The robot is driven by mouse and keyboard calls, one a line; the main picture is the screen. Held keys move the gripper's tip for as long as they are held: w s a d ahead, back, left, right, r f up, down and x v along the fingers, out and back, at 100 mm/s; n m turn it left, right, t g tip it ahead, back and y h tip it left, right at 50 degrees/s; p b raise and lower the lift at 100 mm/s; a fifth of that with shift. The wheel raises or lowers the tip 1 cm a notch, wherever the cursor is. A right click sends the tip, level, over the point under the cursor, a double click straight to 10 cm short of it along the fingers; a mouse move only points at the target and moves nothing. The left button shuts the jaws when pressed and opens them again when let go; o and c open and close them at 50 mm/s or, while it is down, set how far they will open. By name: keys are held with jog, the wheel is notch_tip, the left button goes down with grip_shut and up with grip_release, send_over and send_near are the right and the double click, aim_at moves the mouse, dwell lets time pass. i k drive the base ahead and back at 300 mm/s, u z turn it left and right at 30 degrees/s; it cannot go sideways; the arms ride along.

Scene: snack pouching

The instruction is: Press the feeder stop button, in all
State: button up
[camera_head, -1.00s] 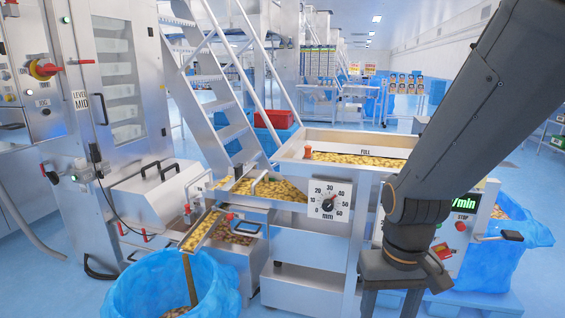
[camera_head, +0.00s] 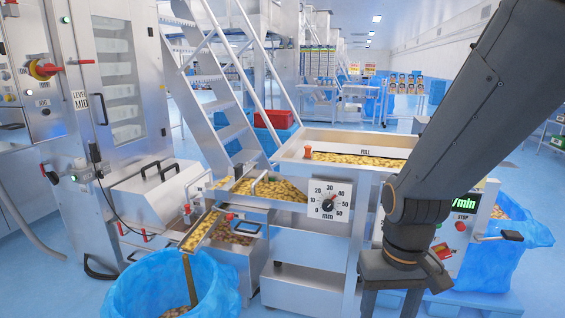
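The feeder's control panel stands at the right, with a green lit display ending in "/min" (camera_head: 463,203). Below the display is a STOP label with a small round red button (camera_head: 460,226) under it. A second red control (camera_head: 442,251) sits lower left on the panel, partly beside my wrist. My gripper (camera_head: 391,303) hangs down left of the panel, in front of the feeder stand. Its two fingers are apart with nothing seen between them; their tips run to the bottom edge of the picture. My arm hides the panel's left part.
The feeder hopper (camera_head: 305,147) holds yellow snacks and has a dial (camera_head: 329,199) in mm. A black-ended handle (camera_head: 511,236) juts out right of the panel. Blue-lined bins stand at lower left (camera_head: 220,290) and right (camera_head: 530,232). Metal stairs (camera_head: 222,110) rise behind.

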aim_at(461, 227)
jog(key=z, duration=0.7)
